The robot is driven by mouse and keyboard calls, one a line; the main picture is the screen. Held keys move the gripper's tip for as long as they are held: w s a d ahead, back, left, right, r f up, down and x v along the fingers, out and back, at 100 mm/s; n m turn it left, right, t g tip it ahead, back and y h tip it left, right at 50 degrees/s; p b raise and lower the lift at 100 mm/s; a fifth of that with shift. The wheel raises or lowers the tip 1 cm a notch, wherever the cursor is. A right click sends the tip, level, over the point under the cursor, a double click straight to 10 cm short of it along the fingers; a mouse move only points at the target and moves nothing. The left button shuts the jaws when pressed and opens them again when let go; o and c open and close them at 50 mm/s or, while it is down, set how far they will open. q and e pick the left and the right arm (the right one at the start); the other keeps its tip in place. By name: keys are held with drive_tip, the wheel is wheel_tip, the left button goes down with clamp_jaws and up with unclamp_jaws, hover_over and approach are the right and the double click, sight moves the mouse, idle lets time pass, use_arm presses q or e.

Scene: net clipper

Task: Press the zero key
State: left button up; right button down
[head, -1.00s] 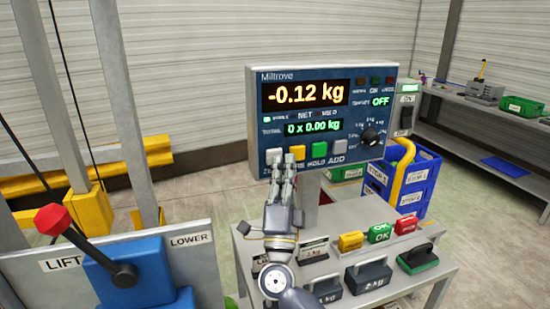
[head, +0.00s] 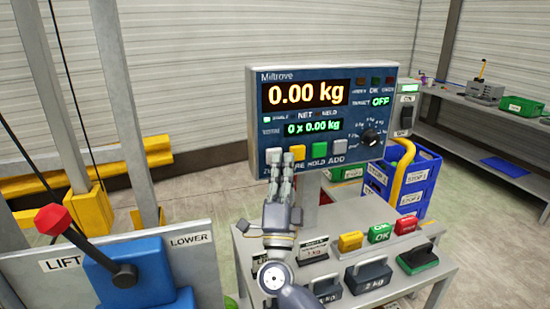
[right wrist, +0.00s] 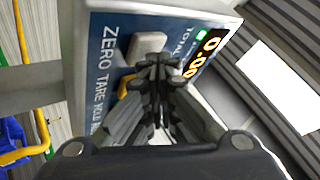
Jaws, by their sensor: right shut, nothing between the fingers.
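The scale's display panel (head: 320,120) faces me and reads 0.00 kg. The white zero key (head: 274,156) is at the left end of its row of keys, above the partly hidden ZERO label. A yellow key (head: 297,153), a green key and another white key sit to its right. My right gripper (head: 283,165) is shut and empty, its fingertips just below and in front of the zero and yellow keys. In the right wrist view the zero key (right wrist: 145,46) shows just beyond the shut fingertips (right wrist: 160,65); a small gap or contact cannot be told. My left gripper is out of view.
Below the panel, a metal table (head: 400,292) holds dark weights (head: 368,277) and yellow, green and red blocks. A lift control with a red-knobbed lever (head: 53,219) stands at the left. Blue crates (head: 412,180) are behind at the right.

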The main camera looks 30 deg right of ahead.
drive_tip(key=shift+s, duration=0.15)
drive_tip(key=shift+s+a+p, duration=0.2)
drive_tip(key=shift+s+p, duration=0.1)
drive_tip(key=shift+s, duration=0.35)
drive_tip(key=s, duration=0.2)
drive_tip(key=s+a+p, duration=0.1)
drive_tip(key=s, duration=0.1)
drive_tip(key=shift+s+a, duration=0.1)
drive_tip(key=shift+s, duration=0.3)
idle(0.6)
